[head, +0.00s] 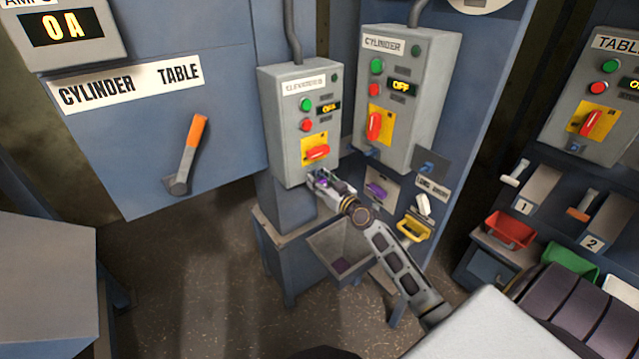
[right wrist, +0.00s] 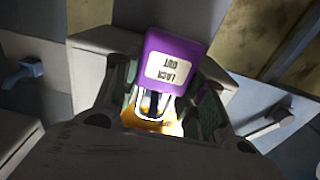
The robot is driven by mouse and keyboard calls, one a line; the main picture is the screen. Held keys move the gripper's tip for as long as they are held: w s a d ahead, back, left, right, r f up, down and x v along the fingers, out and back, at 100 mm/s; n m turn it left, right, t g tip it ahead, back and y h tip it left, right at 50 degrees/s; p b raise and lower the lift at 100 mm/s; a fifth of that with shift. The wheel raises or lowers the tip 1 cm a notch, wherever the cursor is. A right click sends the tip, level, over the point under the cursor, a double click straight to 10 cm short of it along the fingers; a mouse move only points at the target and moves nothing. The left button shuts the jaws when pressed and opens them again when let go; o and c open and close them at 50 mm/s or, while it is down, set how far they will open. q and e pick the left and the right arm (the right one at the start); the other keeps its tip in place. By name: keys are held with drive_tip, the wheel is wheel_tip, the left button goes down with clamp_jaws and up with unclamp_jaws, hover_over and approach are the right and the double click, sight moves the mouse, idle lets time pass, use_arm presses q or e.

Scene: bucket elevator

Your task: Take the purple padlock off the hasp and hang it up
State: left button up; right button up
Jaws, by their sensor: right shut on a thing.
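The purple padlock (right wrist: 178,58) with a white "LOCK OUT" label fills the middle of the right wrist view. Its metal shackle (right wrist: 143,108) shows between my fingers. My right gripper (head: 319,181) is shut on the padlock, just below the grey elevator switch box (head: 290,145). In the head view only a small purple bit of the padlock (head: 322,183) shows at my fingers. A red switch handle (head: 318,153) on a yellow plate sits just above. I cannot tell whether the shackle is still through the hasp. My left gripper is out of view.
The cylinder switch box (head: 418,95) stands to the right. Below it are another purple item (head: 376,190), a blue hook (head: 428,168) and a yellow item (head: 413,229). An open grey bin (head: 330,245) is below my gripper. An orange-handled lever (head: 190,150) projects at left.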

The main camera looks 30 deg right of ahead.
drive_tip(key=shift+s+d+f, duration=0.1)
drive_tip(key=shift+s+f, duration=0.05)
drive_tip(key=shift+s, duration=0.7)
drive_tip(key=b, duration=0.3)
approach(322, 183)
drive_tip(key=s, duration=0.4)
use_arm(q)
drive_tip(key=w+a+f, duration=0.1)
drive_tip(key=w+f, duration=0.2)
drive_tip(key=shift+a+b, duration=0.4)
use_arm(e)
drive_tip(key=s, duration=0.2)
drive_tip(key=shift+s+d, duration=0.3)
drive_tip(key=shift+s, duration=0.05)
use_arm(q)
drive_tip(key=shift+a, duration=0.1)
